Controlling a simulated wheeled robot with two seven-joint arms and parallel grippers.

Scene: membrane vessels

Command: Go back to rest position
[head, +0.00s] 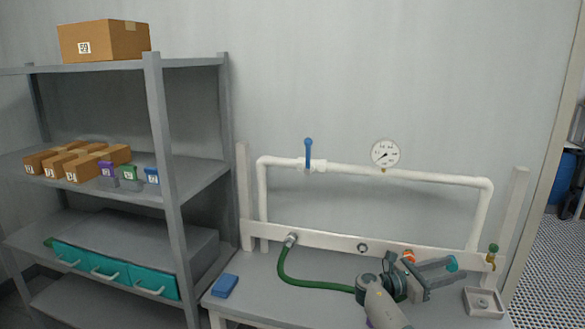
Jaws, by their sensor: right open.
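My right gripper (455,270) reaches in from the bottom of the head view, over the right part of the grey bench. Its two fingers point right and are open. I see nothing held between them. A small teal part shows at the fingertips; I cannot tell whether it belongs to the gripper. My left gripper is not in view.
The grey bench (258,290) carries a white pipe frame (430,175) with a blue-handled valve (308,152) and a gauge (385,154). A green hose (310,283) runs behind my arm. A square tray (484,303), blue block (225,286) and loaded shelf (190,186) stand around.

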